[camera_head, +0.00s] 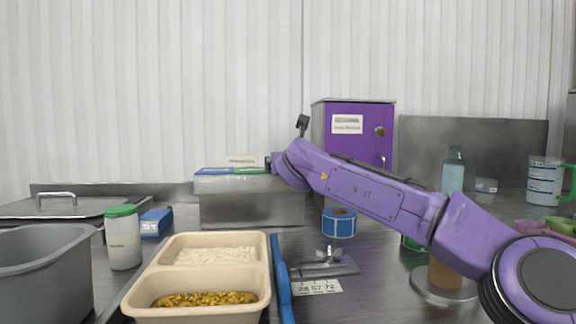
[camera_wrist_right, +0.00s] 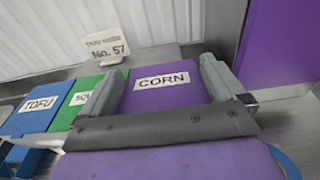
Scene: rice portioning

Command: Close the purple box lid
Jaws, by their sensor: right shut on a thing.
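The purple lid (camera_wrist_right: 166,90), labelled CORN, lies between the two fingers of my right gripper (camera_wrist_right: 158,84) in the wrist view. The fingers sit against its left and right sides, shut on it. It lies beside the green lid (camera_wrist_right: 88,92) and the blue TOFU lid (camera_wrist_right: 38,112); its near edge is hidden by my gripper body. In the head view, my right gripper (camera_head: 272,163) is at the right end of the steel container (camera_head: 245,208), and my wrist hides the purple lid. My left gripper is not in view.
A purple cabinet (camera_head: 360,125) stands behind my right arm. A card reading No. 57 (camera_wrist_right: 104,50) stands behind the lids. In front are a beige two-part tray (camera_head: 146,292), a blue label roll (camera_head: 339,222), a green-capped shaker (camera_head: 123,240) and a grey tub (camera_head: 45,275).

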